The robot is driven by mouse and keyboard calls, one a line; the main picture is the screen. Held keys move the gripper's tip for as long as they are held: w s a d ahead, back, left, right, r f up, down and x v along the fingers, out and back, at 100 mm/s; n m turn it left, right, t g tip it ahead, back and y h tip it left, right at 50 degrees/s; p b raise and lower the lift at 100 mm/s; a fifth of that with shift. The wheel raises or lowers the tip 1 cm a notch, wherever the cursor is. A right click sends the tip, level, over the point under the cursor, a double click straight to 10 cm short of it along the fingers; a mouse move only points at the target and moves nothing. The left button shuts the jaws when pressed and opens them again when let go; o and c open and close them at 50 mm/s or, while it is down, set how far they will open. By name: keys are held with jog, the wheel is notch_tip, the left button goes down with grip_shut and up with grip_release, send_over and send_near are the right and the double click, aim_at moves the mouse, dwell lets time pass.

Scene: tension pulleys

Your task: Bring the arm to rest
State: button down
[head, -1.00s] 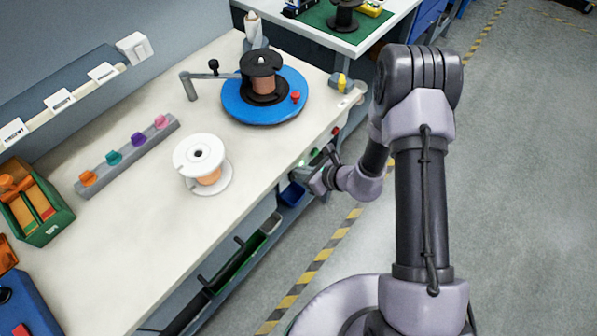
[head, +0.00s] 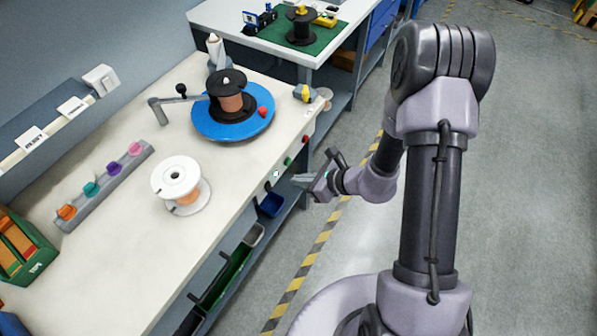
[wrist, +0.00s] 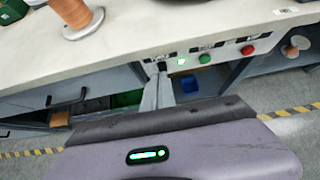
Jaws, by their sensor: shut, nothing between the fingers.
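My gripper (head: 303,183) is shut and empty. In the head view it is just off the front edge of the workbench (head: 115,240), near the row of buttons, with clear space around it. In the wrist view my gripper's fingers (wrist: 158,92) point toward the bench front. A lit green-white button (wrist: 182,62), a green button (wrist: 205,59) and a red button (wrist: 248,50) show beyond them; the fingers appear apart from the buttons.
A white spool (head: 177,180) and a black spool (head: 230,98) on a blue disc (head: 205,127) stand on the bench. A blue bin (head: 271,204) hangs under its front edge. A second table (head: 345,30) is behind. The floor (head: 540,130) at right is clear.

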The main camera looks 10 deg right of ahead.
jog(key=s+a+r+n+g+b, duration=0.1)
jog(key=s+a+r+n+g, duration=0.2)
jog(key=r+n, duration=0.45)
jog(key=s+a+r+n+b, duration=0.2)
jog(key=s+r+n, duration=0.35)
jog(key=r, duration=0.55)
jog(key=s+d+r+n+t+h, duration=0.1)
jog(key=s+d+r+n+h, duration=0.2)
jog(key=s, duration=0.3)
jog(key=s+d+r+n+t+h+b, duration=0.1)
jog(key=s+d+r+n+h, duration=0.2)
jog(key=s+d+r+n, duration=0.1)
jog(key=shift+s+d+r+n+t, duration=0.3)
jog(key=shift+s+d+n, duration=0.3)
jog(key=shift+s+d, duration=0.45)
